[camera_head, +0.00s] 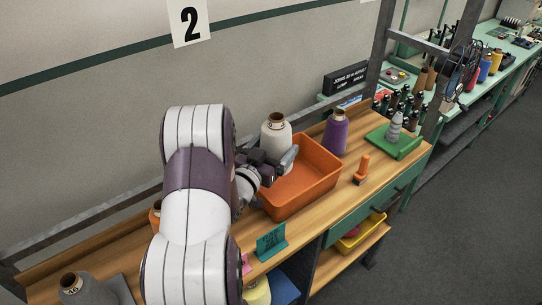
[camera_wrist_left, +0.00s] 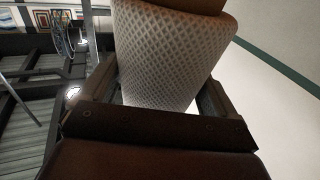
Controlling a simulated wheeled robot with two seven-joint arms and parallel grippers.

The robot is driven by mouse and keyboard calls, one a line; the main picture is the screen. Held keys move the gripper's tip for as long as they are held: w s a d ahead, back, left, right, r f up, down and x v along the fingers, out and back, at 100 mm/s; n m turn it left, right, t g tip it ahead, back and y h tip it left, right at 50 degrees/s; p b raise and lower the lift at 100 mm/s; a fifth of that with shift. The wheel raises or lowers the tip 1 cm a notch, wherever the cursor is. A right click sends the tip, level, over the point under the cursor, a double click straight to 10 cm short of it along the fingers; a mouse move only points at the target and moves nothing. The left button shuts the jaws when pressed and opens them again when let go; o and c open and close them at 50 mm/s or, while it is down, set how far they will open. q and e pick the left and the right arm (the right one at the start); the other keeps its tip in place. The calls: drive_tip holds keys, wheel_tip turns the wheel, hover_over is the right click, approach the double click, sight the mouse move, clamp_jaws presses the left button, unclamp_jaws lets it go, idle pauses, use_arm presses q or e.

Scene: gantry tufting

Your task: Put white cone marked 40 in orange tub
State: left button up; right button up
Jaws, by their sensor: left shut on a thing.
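The white cone (camera_head: 276,137) is upright with a brown top, at the back left of the orange tub. Its marking is too small to read. My left gripper (camera_head: 287,160) is shut on it; in the left wrist view the white cone (camera_wrist_left: 165,55) stands between the two fingers of the gripper (camera_wrist_left: 157,103). The orange tub (camera_head: 312,192) stands on the wooden bench, and its visible inside looks empty. My left arm hides part of the bench. My right gripper is not in view.
A purple cone (camera_head: 335,133) stands behind the tub. An orange object (camera_head: 361,170) and a green tray (camera_head: 397,143) with a grey piece are to the right. A teal card (camera_head: 271,242) stands in front. A grey cone (camera_head: 84,289) is at the lower left.

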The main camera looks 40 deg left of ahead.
use_arm(q)
drive_tip(key=a, duration=0.1)
drive_tip(key=f, duration=0.1)
drive_tip(key=a, duration=0.1)
drive_tip(key=shift+w+a+f, duration=0.3)
drive_tip(key=shift+a, duration=0.05)
wheel_tip(320, 180, down, 4)
drive_tip(key=shift+f+p, duration=0.1)
drive_tip(key=shift+p, duration=0.65)
drive_tip(key=shift+f+b, duration=0.5)
drive_tip(key=shift+b, duration=0.1)
